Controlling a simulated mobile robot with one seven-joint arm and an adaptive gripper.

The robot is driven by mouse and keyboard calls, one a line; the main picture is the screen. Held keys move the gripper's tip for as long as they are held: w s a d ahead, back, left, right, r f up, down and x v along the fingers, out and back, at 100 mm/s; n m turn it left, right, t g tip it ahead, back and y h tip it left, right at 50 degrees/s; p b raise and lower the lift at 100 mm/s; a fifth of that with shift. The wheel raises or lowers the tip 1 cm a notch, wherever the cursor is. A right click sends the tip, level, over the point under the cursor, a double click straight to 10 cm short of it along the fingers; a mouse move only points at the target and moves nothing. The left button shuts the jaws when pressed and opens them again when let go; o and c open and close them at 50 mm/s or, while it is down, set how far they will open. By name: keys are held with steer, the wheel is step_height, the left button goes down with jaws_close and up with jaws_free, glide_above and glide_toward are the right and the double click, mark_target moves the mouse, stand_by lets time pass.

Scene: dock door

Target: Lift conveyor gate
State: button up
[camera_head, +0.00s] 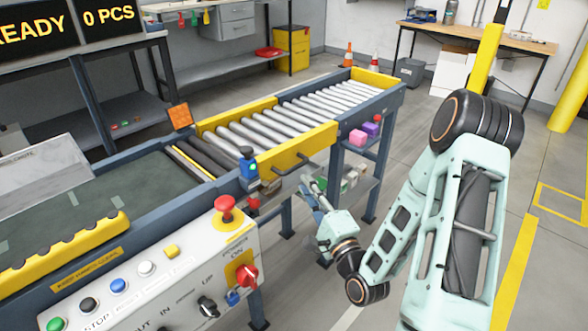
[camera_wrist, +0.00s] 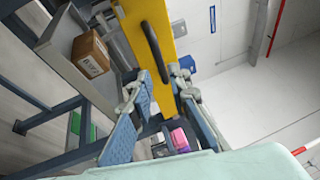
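The conveyor gate (camera_head: 318,143) is a roller section with a yellow side panel, lying level in line with the conveyor in the head view. A dark bar handle (camera_head: 291,167) is fixed on that panel. In the wrist view the yellow panel (camera_wrist: 136,12) and its black handle (camera_wrist: 154,52) stand ahead of the fingers. My gripper (camera_head: 312,187) is beside and slightly below the handle, on the near side of the conveyor.
A control panel with a red knob (camera_head: 246,275) and a red mushroom button (camera_head: 225,207) stands at front left. A blue-and-black device (camera_head: 248,163) sits by the gate's left end. Pink and purple boxes (camera_head: 358,137) are beside the conveyor. A cardboard box (camera_wrist: 91,54) shows in the wrist view.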

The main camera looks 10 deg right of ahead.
mark_target(295, 167)
steer(key=x, duration=0.8)
steer(key=shift+w+b, duration=0.1)
steer(key=shift+b, duration=0.25)
jaws_close()
